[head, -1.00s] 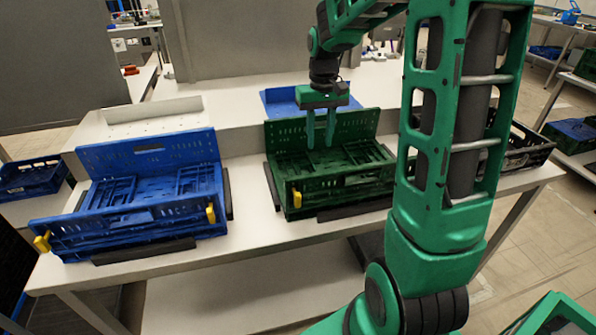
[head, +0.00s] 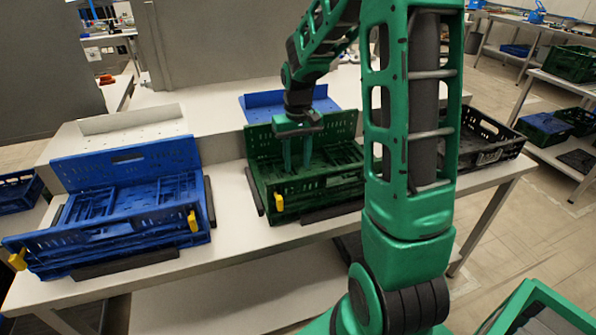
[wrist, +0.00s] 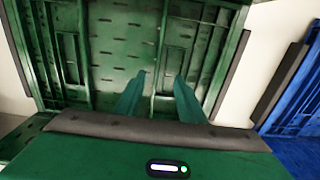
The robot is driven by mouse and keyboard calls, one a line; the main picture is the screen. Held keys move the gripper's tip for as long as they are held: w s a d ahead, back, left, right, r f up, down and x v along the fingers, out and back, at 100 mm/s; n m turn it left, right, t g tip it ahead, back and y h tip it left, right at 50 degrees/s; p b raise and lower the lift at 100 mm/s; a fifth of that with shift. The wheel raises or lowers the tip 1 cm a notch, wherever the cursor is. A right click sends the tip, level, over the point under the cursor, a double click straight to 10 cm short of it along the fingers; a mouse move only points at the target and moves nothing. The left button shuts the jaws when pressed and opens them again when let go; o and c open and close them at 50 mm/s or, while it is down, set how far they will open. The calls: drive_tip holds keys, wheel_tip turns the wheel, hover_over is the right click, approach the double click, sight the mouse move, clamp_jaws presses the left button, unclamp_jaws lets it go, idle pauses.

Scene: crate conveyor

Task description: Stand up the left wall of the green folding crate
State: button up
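The green folding crate (head: 318,192) stands on the white table in the middle of the head view. Its back wall (head: 335,128) is upright. The side walls appear to lie folded flat inside; the left one is partly hidden by my gripper. In the wrist view two slatted green panels (wrist: 205,50) lie over the crate floor. The front is low, with a yellow latch (head: 278,203) at its left corner. My gripper (head: 298,168) points down inside the crate, over its left half. Its fingers (wrist: 158,80) are apart and empty; I cannot tell whether they touch a panel.
A blue crate (head: 105,225) with its back wall up stands to the left, a strip of table between. Dark bars (head: 332,212) lie along the green crate's edges. A black crate (head: 497,142) stands at right, and a blue panel (head: 262,105) behind.

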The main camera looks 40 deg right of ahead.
sight(297, 171)
drive_tip(key=shift+f, duration=2.1)
